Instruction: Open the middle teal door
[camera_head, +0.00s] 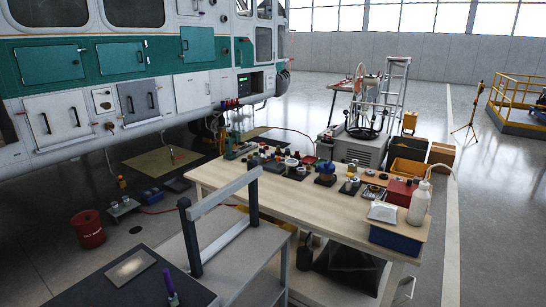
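The middle teal door (121,58) is a flat panel in the teal band along the helicopter's side (93,22), in the upper left. It looks shut and nothing covers it. Another teal door (48,64) is to its left, and a third teal door (197,45) is to its right. Whether the right one sits fully flush, I cannot tell. Neither of my grippers shows in the head view.
White and grey panels (57,117) sit below the teal band. A cart (225,195) with a raised bar stands in the foreground. A wooden workbench (300,205) holds many small parts. A red bucket (88,229) and a low stand (123,208) are on the floor.

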